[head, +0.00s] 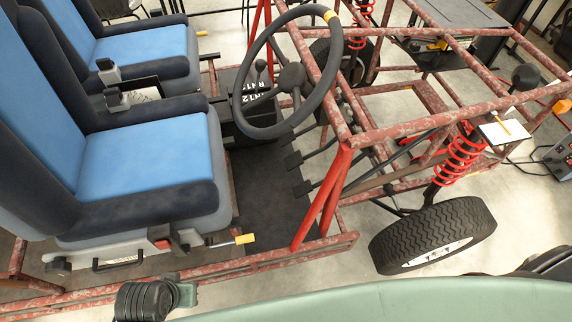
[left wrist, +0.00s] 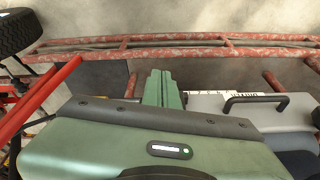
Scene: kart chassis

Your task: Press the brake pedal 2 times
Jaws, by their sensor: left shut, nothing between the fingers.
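Three dark pedals stand in a row on the footwell floor in the head view, behind and below the steering wheel (head: 331,100). The middle one, probably the brake pedal (head: 293,160), looks upright. The nearest pedal (head: 302,188) stands by the red upright tubes, and the far one is partly behind the wheel. My left gripper's green fingers (left wrist: 162,88) are together and empty in the left wrist view, seen over the footwell area by the side rail, between the seat and a red tube. They touch nothing that I can make out. The pedals are not clearly visible there. My right gripper is not in view.
The blue driver's seat (head: 150,160) stands left of the footwell. A yellow-tipped lever (head: 244,239) sticks out by its base. The rusty side rail (head: 300,250) and red slanted tubes (head: 322,200) border the footwell. The front tyre (head: 435,232) is at right.

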